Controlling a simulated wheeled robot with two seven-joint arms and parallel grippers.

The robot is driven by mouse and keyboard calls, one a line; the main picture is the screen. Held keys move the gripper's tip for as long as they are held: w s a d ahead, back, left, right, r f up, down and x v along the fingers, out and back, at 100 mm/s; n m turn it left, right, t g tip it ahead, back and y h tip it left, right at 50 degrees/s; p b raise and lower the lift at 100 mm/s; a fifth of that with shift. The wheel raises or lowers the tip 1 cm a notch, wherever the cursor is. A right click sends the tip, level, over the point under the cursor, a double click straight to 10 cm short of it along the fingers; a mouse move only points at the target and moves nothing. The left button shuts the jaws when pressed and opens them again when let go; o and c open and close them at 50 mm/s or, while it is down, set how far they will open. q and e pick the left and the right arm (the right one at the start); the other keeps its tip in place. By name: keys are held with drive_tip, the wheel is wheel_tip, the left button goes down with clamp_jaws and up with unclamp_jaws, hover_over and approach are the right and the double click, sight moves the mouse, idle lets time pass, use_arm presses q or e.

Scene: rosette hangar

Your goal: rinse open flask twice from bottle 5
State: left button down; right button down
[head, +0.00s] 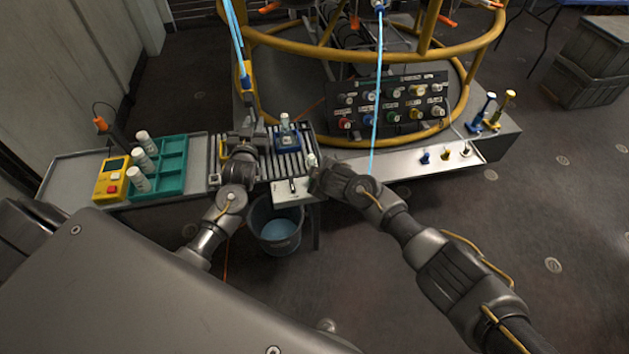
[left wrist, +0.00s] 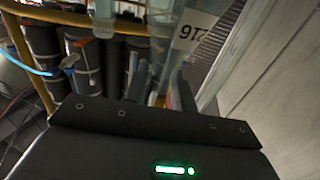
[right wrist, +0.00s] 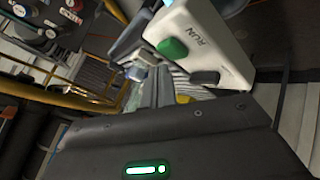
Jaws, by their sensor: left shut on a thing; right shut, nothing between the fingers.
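My left gripper (head: 248,130) is shut on a clear vessel with a white label (left wrist: 192,35), close up in the left wrist view; I cannot tell from the head view whether it is the open flask. Another clear vessel (head: 285,122) stands upright in a blue holder on the slatted tray (head: 293,168), right of my left gripper. White-capped bottles (head: 143,141) stand at the teal rack (head: 172,163); their numbers are too small to read, so I cannot pick out bottle 5. My right gripper (head: 315,180) is shut and empty, beside a white box with a green RUN button (right wrist: 172,49).
A bucket with blue liquid (head: 277,232) stands below the tray. A yellow meter (head: 111,180) is left of the rack. A panel of coloured knobs (head: 398,105) and a yellow tubular frame (head: 262,38) stand behind. A blue hose (head: 376,110) hangs near my right arm.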

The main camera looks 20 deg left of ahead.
drive_tip(key=shift+f, duration=0.15)
drive_tip(key=shift+f, duration=0.25)
drive_tip(key=shift+f, duration=0.45)
idle(1.5)
drive_tip(key=shift+r, duration=0.9)
drive_tip(key=shift+r, duration=2.5)
drive_tip(key=shift+r, duration=3)
